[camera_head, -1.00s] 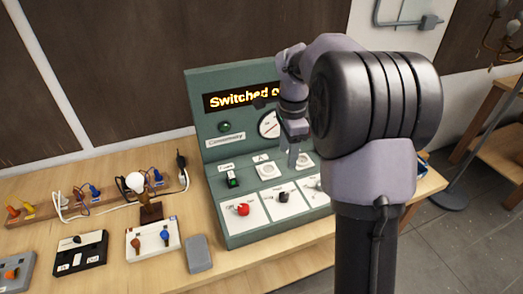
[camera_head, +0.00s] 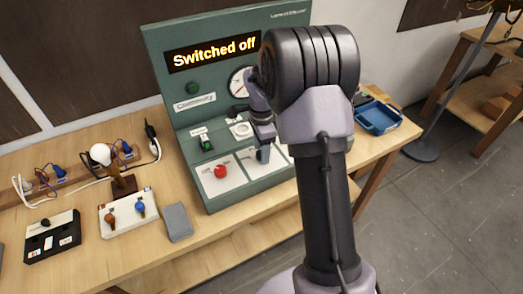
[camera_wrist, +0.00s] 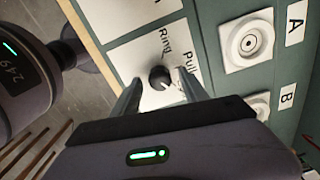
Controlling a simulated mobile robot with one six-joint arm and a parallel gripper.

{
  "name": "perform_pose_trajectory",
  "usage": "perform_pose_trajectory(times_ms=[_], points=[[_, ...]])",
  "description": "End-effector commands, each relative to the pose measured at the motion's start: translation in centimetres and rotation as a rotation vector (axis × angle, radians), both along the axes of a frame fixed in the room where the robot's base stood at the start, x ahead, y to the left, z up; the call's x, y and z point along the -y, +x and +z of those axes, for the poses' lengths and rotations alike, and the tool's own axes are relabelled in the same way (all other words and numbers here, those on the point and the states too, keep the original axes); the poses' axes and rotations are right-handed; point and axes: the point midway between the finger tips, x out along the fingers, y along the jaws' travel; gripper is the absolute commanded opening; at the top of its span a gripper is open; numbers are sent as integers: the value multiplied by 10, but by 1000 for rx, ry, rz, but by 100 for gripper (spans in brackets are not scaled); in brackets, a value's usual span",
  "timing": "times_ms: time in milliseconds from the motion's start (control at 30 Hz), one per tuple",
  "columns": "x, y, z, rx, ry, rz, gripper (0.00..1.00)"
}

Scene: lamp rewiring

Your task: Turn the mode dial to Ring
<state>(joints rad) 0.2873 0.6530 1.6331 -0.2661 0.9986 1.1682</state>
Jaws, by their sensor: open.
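The mode dial (camera_wrist: 159,77) is a small round black knob on a white plate (camera_wrist: 135,62) in the wrist view. The printed word "Ring" and a partly covered word beginning "Pul" stand beside it. I cannot tell clearly which mark its pointer faces. My gripper (camera_wrist: 160,88) is open, one finger on each side of the dial; contact cannot be told. In the head view my gripper (camera_head: 263,154) is low in front of the green test panel (camera_head: 158,75), and my arm hides the dial.
The panel's display (camera_head: 213,54) reads "Switched off". Round sockets (camera_wrist: 247,42) lie near the dial. A lamp (camera_head: 101,154), a grey block (camera_head: 178,221) and a blue tray (camera_head: 380,117) stand on the bench.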

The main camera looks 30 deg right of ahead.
Motion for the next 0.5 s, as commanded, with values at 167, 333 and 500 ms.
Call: perform_pose_trajectory(times_ms=[167, 333, 500], points=[[0, 0, 1, 0, 0, 0, 40], [0, 0, 1, 0, 0, 0, 7], [0, 0, 1, 0, 0, 2, 0]])
